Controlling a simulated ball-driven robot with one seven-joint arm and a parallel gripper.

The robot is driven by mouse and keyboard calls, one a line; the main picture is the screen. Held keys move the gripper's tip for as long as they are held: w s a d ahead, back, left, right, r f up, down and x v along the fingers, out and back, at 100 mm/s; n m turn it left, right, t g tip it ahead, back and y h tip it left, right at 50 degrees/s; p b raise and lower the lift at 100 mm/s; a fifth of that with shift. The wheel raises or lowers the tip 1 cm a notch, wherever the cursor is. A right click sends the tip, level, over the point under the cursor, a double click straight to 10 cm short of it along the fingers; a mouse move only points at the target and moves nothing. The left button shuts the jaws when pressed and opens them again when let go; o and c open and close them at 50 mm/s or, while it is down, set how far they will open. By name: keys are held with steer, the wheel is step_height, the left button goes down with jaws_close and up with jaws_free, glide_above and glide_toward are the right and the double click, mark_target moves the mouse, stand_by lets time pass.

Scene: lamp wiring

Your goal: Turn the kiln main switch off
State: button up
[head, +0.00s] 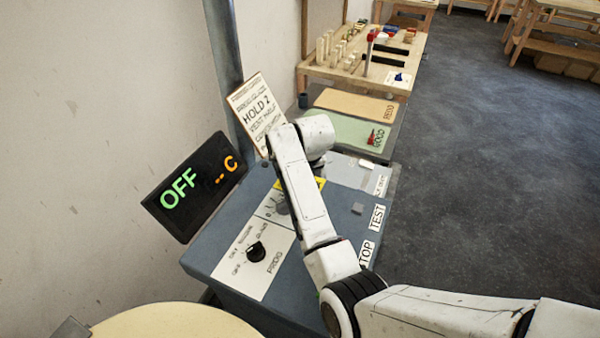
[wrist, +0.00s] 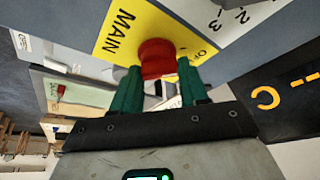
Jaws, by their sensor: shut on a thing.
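The kiln main switch is a red knob (wrist: 157,55) on a yellow plate (wrist: 118,32) marked MAIN in the wrist view. My gripper (wrist: 159,70) has its green fingers on either side of the knob and is shut on it. In the head view my arm hides the knob and the gripper; only a bit of the yellow plate (head: 314,184) shows. The dark display (head: 197,187) behind the console reads a green OFF and an orange "-- C". Part of it shows in the wrist view (wrist: 285,97).
The blue-grey console (head: 212,262) carries a black selector knob (head: 256,252) and TEST (head: 377,217) and STOP labels. Green (head: 345,132) and tan mats lie beyond. The floor at right is clear.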

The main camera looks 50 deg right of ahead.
steer(key=shift+w, duration=0.1)
steer(key=o, duration=1.1)
steer(key=shift+c, duration=0.2)
steer(key=b+v, duration=0.1)
steer(key=v, duration=1)
steer(key=shift+b, duration=0.35)
steer(key=shift+f, duration=0.15)
